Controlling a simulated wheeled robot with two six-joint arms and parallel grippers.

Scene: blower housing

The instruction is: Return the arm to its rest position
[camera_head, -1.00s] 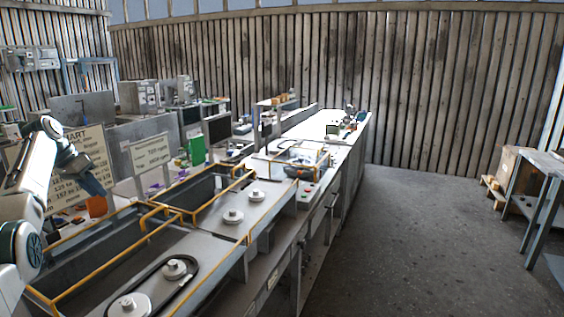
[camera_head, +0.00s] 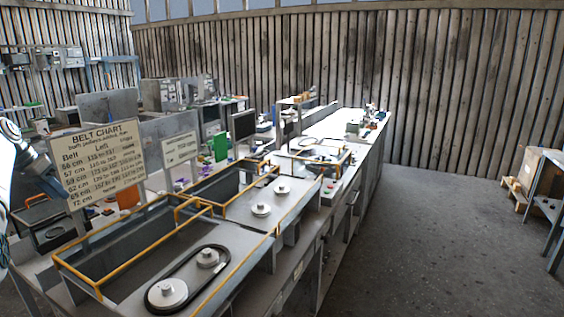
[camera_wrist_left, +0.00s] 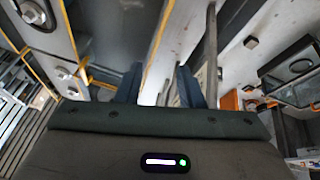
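My left arm shows at the left edge of the head view, only partly in the picture. My left gripper (camera_head: 42,167) is there beside the belt chart sign (camera_head: 98,165), apart from the bench top. In the left wrist view its two dark fingers stand apart with nothing between them, so my left gripper (camera_wrist_left: 158,82) is open and empty. My right arm and gripper are not in view.
A black belt (camera_head: 222,259) runs around two pulleys on the near bench unit (camera_head: 240,231). Yellow rails (camera_head: 140,248) frame the open bays. A wooden crate (camera_head: 525,172) and table stand at the right. The floor between is clear.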

